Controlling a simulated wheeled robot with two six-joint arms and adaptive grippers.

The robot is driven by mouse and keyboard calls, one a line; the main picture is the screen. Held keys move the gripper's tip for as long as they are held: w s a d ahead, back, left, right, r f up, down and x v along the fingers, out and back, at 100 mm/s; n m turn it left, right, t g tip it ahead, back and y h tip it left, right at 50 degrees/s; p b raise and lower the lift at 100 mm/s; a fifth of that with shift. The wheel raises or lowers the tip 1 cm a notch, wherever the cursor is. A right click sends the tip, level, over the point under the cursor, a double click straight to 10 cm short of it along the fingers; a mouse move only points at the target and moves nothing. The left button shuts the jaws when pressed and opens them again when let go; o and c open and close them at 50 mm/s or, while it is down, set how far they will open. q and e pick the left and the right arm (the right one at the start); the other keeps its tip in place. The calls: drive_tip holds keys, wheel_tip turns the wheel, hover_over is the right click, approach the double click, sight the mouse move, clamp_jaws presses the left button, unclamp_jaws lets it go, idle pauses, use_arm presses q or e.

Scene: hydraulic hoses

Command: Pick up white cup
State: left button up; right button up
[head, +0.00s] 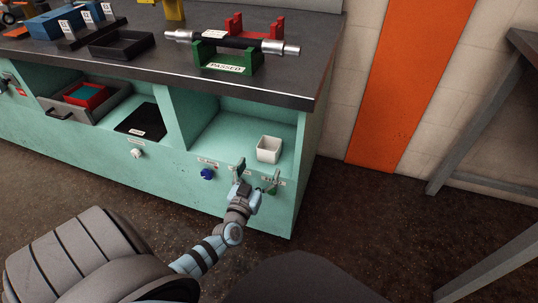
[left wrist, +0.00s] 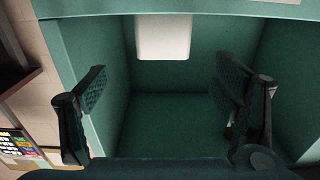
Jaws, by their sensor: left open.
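The white cup (head: 269,149), a small squarish open container, stands upright in the right-hand open compartment of the teal workbench. My left gripper (head: 256,174) is open and empty in front of that compartment, just short of the cup. In the left wrist view its two fingers (left wrist: 163,88) are spread wide, with the cup beyond them and not touched. My right gripper is not in view.
The teal workbench (head: 265,205) has blue, white and green knobs on its front. An open drawer (head: 117,97) with a red bin is at left.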

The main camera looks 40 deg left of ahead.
sight(267, 154)
use_arm(q)
drive_tip(key=b+x, duration=0.2)
drive_tip(key=x, duration=0.3)
drive_tip(key=shift+w+a+f, duration=0.15)
drive_tip(key=shift+w, duration=0.2)
drive_tip(key=b+x, duration=0.1)
drive_tip(key=x, duration=0.1)
drive_tip(key=b+x, duration=0.1)
drive_tip(key=x, duration=0.2)
drive_tip(key=shift+s+a+r, duration=0.15)
drive_tip(key=shift+a+r, duration=0.05)
drive_tip(key=shift+w+a+r, duration=0.1)
drive_tip(key=shift+w, duration=0.15)
drive_tip(key=c, duration=1.2)
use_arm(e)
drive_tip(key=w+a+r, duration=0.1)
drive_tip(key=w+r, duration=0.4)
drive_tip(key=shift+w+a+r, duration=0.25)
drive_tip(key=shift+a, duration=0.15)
use_arm(q)
drive_tip(key=shift+r, duration=0.1)
drive_tip(key=shift+c, duration=0.2)
